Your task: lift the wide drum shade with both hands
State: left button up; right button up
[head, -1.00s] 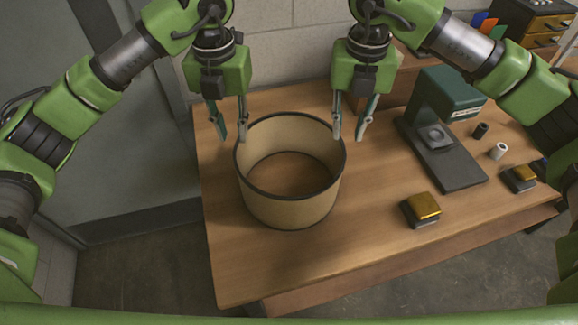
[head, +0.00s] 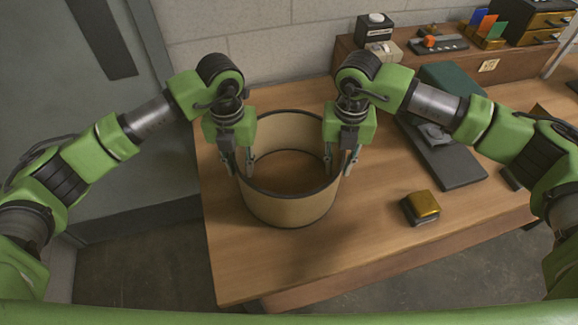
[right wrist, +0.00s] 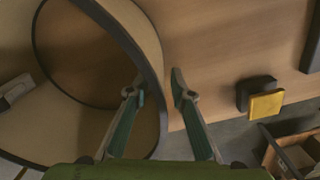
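The wide drum shade (head: 290,208) is tan with a dark rim and stands upright and open-topped on the wooden table. My left gripper (head: 240,167) is open at the left rim, its fingers on either side of the wall. My right gripper (head: 340,167) is open at the right rim. In the right wrist view, the fingers of this gripper (right wrist: 158,88) stand apart, one inside the shade (right wrist: 147,45) and one outside. I see no clear contact with the wall. A left fingertip shows inside the shade at the left edge of that view.
On the table (head: 240,270), a yellow-topped block (head: 422,206) lies right of the shade. A dark green press-like device (head: 445,150) stands farther right, partly behind my right arm. A wooden shelf (head: 480,68) with small items is at the back. The front of the table is clear.

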aim_at(237, 153)
pick_arm(q)
jog(key=shift+f, duration=0.15)
grip_shut()
pick_arm(e)
grip_shut()
pick_arm(q)
jog(key=shift+r, duration=0.2)
pick_arm(e)
jog(key=shift+r, duration=0.15)
